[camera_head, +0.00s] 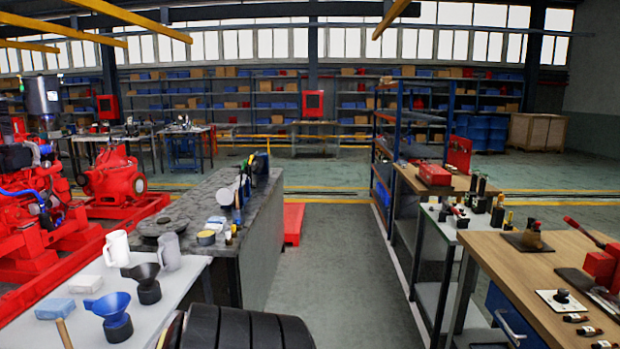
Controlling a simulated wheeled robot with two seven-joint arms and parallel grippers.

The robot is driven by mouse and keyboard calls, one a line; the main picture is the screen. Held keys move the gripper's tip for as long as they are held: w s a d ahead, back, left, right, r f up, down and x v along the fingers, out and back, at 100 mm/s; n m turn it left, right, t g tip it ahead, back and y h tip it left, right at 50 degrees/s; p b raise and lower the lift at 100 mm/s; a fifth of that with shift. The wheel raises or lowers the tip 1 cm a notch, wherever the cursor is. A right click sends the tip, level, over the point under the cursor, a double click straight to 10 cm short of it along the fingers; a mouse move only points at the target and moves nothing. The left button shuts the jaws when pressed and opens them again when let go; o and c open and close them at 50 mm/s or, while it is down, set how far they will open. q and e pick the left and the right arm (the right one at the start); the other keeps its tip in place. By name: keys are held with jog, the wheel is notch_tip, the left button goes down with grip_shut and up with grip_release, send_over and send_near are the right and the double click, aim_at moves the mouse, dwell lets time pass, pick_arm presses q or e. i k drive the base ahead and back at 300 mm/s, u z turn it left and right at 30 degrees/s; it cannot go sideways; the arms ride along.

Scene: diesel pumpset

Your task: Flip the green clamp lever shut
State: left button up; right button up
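I cannot make out a green clamp lever anywhere in the head view. The right wooden workbench (505,262) holds a dark base plate with a small brass-coloured part (533,238). It also holds a red-handled lever (583,232), a red block (599,266) and a white plate with a black knob (562,298). Small fittings (480,205) stand on the light-topped bench behind it; they are too small to tell apart. Neither of my grippers is in view.
Red pumpsets (112,180) stand far left. The floor aisle (340,265) between the benches is clear.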

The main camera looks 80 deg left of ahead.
aim_at(245, 161)
jog(key=u, duration=3)
jog(key=i, duration=1.6)
